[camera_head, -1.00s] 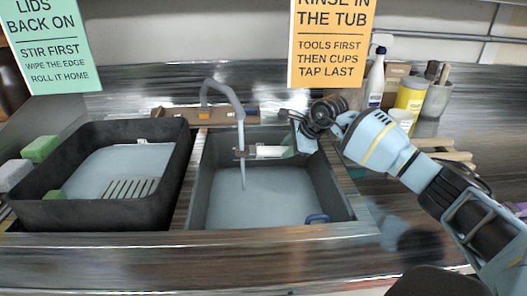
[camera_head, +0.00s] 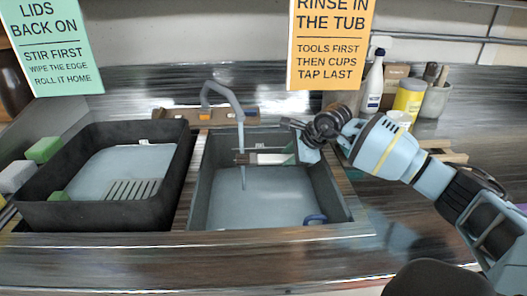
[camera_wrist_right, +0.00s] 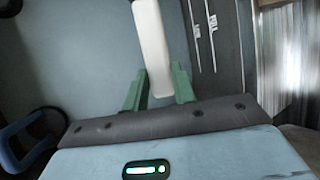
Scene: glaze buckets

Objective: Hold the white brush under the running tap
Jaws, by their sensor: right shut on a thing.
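My right gripper (camera_head: 288,157) is shut on the white brush (camera_head: 270,158) and holds it level over the right-hand tub (camera_head: 199,190). The brush's dark head points left and lines up with the water stream (camera_head: 243,180) under the grey tap (camera_head: 240,115). I cannot tell for sure that the water strikes the bristles. In the right wrist view the pale handle (camera_wrist_right: 152,40) sits between the green fingers of the gripper (camera_wrist_right: 158,88); the brush head is outside that view. My left gripper is not in view.
A black tub (camera_head: 110,215) with a slotted grate stands left. A blue handle-like thing (camera_head: 316,219) lies at the tub's front right. A white bottle (camera_head: 374,82), a yellow container (camera_head: 409,98) and a grey cup of tools (camera_head: 434,100) stand at back right. Green blocks (camera_head: 43,149) sit at left.

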